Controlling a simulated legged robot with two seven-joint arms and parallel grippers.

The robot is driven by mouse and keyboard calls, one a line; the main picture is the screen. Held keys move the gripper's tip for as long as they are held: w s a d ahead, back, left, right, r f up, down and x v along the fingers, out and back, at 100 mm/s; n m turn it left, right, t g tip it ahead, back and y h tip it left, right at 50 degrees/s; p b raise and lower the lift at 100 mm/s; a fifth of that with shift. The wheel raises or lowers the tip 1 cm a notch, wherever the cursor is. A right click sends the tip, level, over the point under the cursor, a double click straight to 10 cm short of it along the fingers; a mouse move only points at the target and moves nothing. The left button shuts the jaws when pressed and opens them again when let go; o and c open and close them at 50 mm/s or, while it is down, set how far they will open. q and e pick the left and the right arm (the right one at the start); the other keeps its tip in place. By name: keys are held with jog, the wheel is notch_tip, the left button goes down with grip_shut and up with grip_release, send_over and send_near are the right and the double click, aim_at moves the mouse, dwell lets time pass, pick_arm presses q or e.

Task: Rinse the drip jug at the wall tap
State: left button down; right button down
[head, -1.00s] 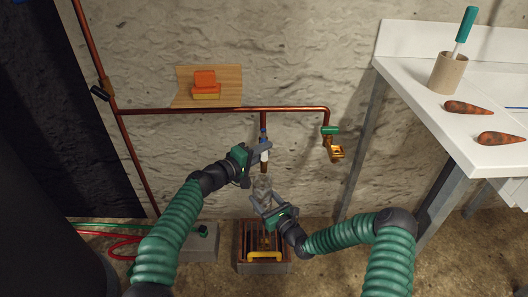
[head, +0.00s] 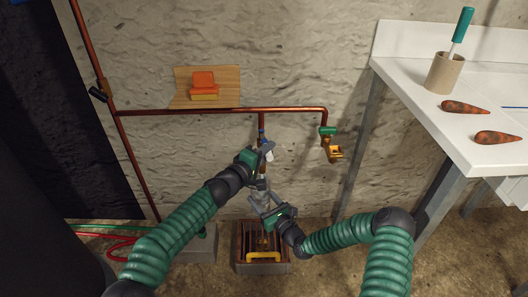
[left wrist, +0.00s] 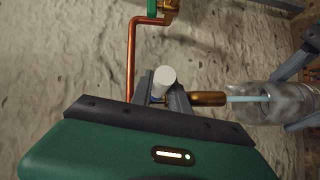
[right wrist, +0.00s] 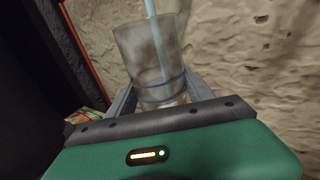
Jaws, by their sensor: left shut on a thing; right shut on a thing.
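The wall tap (head: 263,143) hangs from the copper pipe; its brass spout (left wrist: 208,98) points at the jug. My left gripper (head: 266,157) is shut on the tap's white-ended handle (left wrist: 164,79). The clear drip jug (head: 262,197) is upright under the spout, above the floor grate; it also shows in the right wrist view (right wrist: 145,60). My right gripper (head: 264,208) is shut around the jug's lower part. A pale blue stream of water (left wrist: 250,98) runs from the spout into the jug's mouth.
A floor drain (head: 240,262) with a grate and yellow bar lies below. A second tap (head: 331,146) is on the right pipe end. A white bench (head: 410,80) stands at right. A red hose lies at lower left.

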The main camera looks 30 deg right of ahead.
pick_arm(q)
jog(key=shift+s+d+f+y, duration=0.15)
jog(key=shift+f+y, duration=0.15)
jog(key=shift+f, duration=0.1)
jog(key=c, duration=1.5)
grip_release()
jog(key=shift+c, duration=0.2)
jog(key=shift+r, duration=0.25)
jog(key=shift+f, duration=0.1)
jog(key=shift+a+f, duration=0.2)
jog(key=shift+a, duration=0.05)
jog(key=v, duration=1.1)
jog(key=shift+s, duration=0.15)
jog(key=shift+a+r, duration=0.1)
jog(key=shift+a, duration=0.05)
jog(key=shift+c, duration=0.2)
